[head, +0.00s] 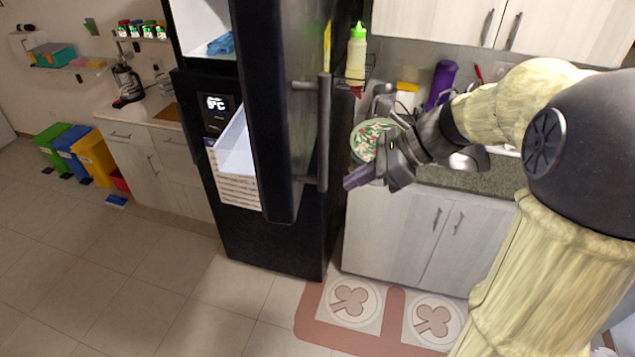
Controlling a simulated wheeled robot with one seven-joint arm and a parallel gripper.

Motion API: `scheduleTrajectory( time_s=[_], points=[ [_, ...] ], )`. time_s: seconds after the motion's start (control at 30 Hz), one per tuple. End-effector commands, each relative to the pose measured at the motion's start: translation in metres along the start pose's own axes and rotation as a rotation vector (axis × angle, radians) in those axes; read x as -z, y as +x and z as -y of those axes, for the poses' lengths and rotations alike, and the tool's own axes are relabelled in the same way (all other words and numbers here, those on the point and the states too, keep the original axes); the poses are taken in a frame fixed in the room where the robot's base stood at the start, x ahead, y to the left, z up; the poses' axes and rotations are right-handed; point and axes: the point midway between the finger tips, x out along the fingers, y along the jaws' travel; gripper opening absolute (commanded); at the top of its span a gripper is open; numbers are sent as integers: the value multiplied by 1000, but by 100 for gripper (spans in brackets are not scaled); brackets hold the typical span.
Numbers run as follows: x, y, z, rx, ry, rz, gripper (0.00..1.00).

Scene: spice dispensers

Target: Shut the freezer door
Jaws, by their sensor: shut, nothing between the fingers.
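The black fridge-freezer (267,243) stands left of centre in the head view. Its black door (275,120) stands open, swung out toward me, with a vertical bar handle (324,130) on its right part. A white interior (205,25) shows at the upper left behind the door, with a blue item (222,43) inside. My gripper (352,181) is just right of the handle, shut and empty, pointing left. A gap seems to lie between the fingertips and the door, but depth is hard to judge.
A counter with white cabinets (395,228) stands right of the fridge, holding a green patterned plate (372,139) and a purple bottle (441,84) among clutter. A pink mat (393,310) lies in front. The tiled floor (130,280) at left is clear. Coloured bins (93,153) stand far left.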

Motion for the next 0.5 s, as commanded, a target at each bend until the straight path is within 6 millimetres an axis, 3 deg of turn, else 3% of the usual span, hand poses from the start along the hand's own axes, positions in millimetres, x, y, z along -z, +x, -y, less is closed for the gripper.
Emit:
scheduleTrajectory(
  time_s=[0.23,0.5],
  points=[
    [-1,44,-1,-6,3,1,0],
    [-25,71,0,-2,0,0,0]
  ],
)
